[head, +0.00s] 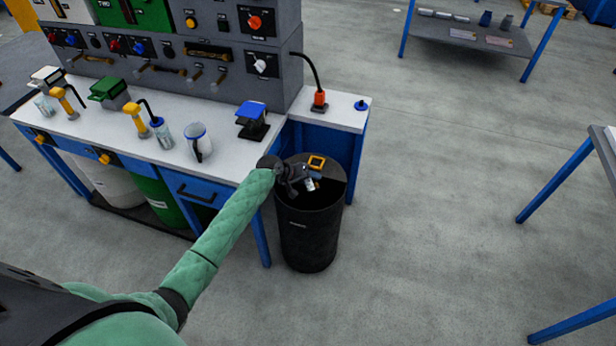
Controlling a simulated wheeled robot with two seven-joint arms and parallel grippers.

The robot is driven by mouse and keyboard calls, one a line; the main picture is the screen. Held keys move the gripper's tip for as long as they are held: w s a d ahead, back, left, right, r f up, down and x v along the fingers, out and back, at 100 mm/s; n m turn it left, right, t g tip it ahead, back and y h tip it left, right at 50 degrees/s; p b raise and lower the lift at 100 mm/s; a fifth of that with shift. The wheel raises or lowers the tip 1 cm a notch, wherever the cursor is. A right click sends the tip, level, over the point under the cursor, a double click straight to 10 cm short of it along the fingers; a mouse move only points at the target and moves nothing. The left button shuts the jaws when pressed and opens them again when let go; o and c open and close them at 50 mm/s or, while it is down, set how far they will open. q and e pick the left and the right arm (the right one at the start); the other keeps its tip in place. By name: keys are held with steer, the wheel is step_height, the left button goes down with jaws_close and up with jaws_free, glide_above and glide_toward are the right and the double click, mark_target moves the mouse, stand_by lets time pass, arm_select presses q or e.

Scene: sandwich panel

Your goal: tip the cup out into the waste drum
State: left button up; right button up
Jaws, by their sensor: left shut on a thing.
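My left gripper (300,186) is over the open top of the black waste drum (308,238), at the end of my green-sleeved arm. It is shut on a small, pale thing, most likely the cup (310,184). The cup is partly hidden by the fingers, and its tilt and contents are too small to tell. The drum stands on the floor at the right end of the workbench, with a dark opening on top. My right gripper is not in view.
The workbench (170,150) carries a white jug (198,142) with a dark handle, yellow-handled dispensers and a blue-topped device (252,120). An orange square frame (317,162) is at the drum's back rim. Floor right of the drum is clear.

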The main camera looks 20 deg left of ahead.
arm_select(q)
steer(key=shift+f+g+h, duration=0.15)
steer(key=shift+g+h, duration=0.15)
steer(key=shift+d+f+n+g+h+p, duration=0.15)
steer(key=shift+n+g+h+p, duration=0.15)
steer(key=shift+n+h, duration=0.15)
steer(key=shift+s+d+f+n+g+h, duration=0.1)
steer(key=shift+f+n+g+h, duration=0.15)
steer(key=shift+n+g+h, duration=0.3)
steer(key=shift+r+n+g+h+p, duration=0.3)
steer(key=shift+g+h+p, duration=0.05)
steer(key=shift+h+p, duration=0.15)
steer(key=shift+s+r+n+g+h, duration=0.1)
steer(key=shift+r+n+g+h, duration=0.15)
steer(key=shift+n+g+h, duration=0.45)
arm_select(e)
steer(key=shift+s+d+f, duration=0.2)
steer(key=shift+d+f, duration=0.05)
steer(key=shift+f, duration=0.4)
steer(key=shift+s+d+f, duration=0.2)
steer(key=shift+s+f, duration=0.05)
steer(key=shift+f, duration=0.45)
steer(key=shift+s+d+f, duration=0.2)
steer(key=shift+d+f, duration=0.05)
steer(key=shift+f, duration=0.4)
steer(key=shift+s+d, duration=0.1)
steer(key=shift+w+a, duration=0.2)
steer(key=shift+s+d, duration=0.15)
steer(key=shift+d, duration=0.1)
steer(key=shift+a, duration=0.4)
